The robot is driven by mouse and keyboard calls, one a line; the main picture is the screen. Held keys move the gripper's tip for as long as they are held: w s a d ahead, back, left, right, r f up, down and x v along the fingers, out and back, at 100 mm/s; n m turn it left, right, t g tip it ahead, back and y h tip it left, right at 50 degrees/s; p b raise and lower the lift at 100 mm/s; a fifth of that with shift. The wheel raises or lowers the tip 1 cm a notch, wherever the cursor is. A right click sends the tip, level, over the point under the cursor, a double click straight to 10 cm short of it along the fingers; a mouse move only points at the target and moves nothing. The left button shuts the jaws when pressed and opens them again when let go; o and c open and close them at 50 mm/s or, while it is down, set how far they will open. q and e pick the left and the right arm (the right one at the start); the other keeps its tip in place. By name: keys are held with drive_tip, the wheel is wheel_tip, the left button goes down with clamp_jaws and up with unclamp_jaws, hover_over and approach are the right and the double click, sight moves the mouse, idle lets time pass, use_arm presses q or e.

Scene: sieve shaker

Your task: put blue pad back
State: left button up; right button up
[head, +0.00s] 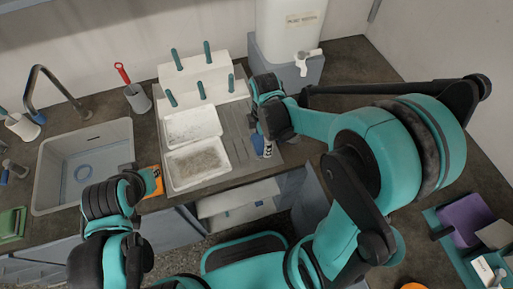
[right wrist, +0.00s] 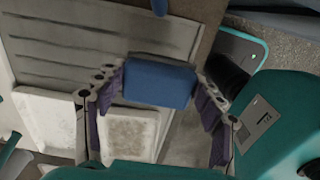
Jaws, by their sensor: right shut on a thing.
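The blue pad (right wrist: 160,83) is a small blue block between the fingers of my right gripper (right wrist: 158,90) in the right wrist view. My right gripper is shut on it, above the grey ribbed drainboard (right wrist: 75,50). In the head view a bit of blue (head: 258,144) shows just below my right gripper, whose fingers are mostly hidden by its own wrist. My left gripper (head: 150,180) is at the counter's front edge, beside an orange piece (head: 154,181). Its fingers are too dark and covered to tell open from shut.
Two white trays (head: 192,125) (head: 198,162) lie left of my right gripper. A white rack with teal pegs (head: 203,80) stands behind. The sink (head: 83,165) is at left, a white dispenser (head: 290,35) at the back, and a teal tray (head: 455,250) with a purple pad (head: 466,218) at right.

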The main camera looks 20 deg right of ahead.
sight(255, 135)
drive_tip(key=shift+w+a+f+b, duration=0.2)
drive_tip(key=shift+w+a+f, duration=0.3)
drive_tip(key=shift+w, duration=0.15)
drive_tip(key=shift+w+a+f+b, duration=0.15)
drive_tip(key=shift+w+a+f, duration=0.3)
drive_tip(key=shift+w, duration=0.15)
drive_tip(key=shift+f+b, duration=0.95)
drive_tip(key=shift+f, duration=0.95)
drive_tip(key=shift+f, duration=0.15)
drive_tip(key=o, duration=1.3)
